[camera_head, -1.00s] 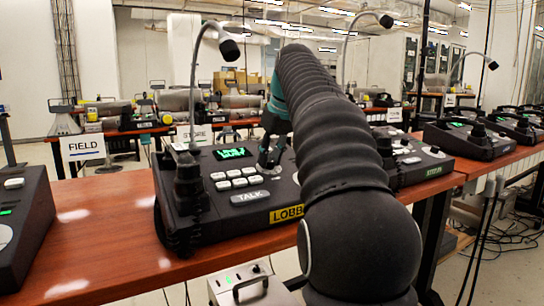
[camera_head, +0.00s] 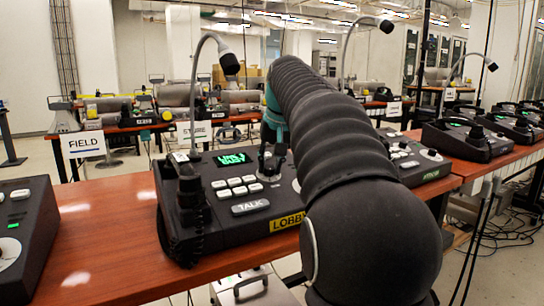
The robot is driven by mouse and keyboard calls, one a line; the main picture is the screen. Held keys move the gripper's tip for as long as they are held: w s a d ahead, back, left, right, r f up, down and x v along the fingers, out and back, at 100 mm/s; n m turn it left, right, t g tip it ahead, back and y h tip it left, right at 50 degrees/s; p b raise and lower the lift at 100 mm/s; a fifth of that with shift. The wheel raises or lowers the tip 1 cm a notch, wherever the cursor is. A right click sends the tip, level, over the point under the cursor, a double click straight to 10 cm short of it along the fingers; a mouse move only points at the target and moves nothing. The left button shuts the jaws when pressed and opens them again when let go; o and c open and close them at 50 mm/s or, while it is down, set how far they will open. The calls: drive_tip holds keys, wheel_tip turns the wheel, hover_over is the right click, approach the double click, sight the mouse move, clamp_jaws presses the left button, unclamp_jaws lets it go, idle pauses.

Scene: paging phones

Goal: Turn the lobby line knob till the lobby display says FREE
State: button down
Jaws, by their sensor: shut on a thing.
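The lobby paging phone (camera_head: 225,226) stands on the red-brown table, with a yellow LOBBY label on its front edge. Its lit green display (camera_head: 231,158) shows two lines of text; the lower appears to read BUSY. Below it are several white buttons and a TALK key (camera_head: 249,207). My gripper (camera_head: 269,172) points down at the phone's top, right of the display, and is shut on the lobby line knob. The knob is mostly hidden by the fingers and my arm, so its setting cannot be read.
A gooseneck microphone (camera_head: 195,90) rises from the phone's left side, with a dark handset beside it. Another phone (camera_head: 25,225) stands at the left edge. More phones line the table (camera_head: 120,215) to the right. Bare tabletop lies left of the lobby phone.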

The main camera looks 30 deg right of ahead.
drive_tip(key=shift+m+p, duration=0.5)
drive_tip(key=shift+m, duration=0.4)
drive_tip(key=c, duration=0.9)
unclamp_jaws()
drive_tip(key=v, duration=1.2)
drive_tip(key=shift+a, duration=0.15)
